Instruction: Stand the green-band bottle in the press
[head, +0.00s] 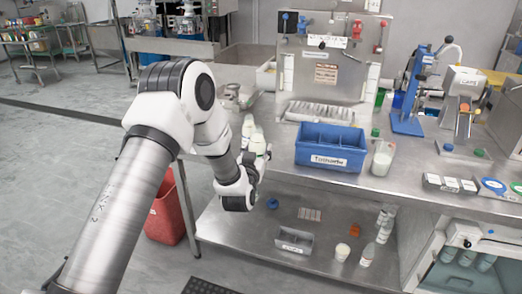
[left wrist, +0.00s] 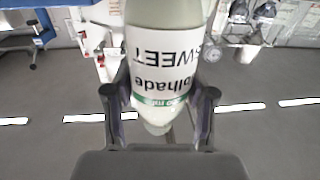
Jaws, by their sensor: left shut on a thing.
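My left gripper (head: 256,164) is at the left edge of the steel bench. It is shut on the green-band bottle (left wrist: 165,50), a pale bottle with a white label and a green strip. In the left wrist view its fingers (left wrist: 158,98) hold the bottle from both sides, and the label reads upside down. In the head view, the gripper and arm partly hide the held bottle, and another pale bottle (head: 248,127) shows close by. A blue lever device (head: 408,112), which looks like the press, stands at the right of the bench. My right gripper is not in view.
A blue crate (head: 330,164) and a whitish bottle (head: 381,160) stand between my gripper and the blue device. A tall steel panel (head: 330,75) stands behind. The lower shelf holds several bottles (head: 368,253) and a grey bin (head: 294,241). A red bin (head: 165,218) is on the floor.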

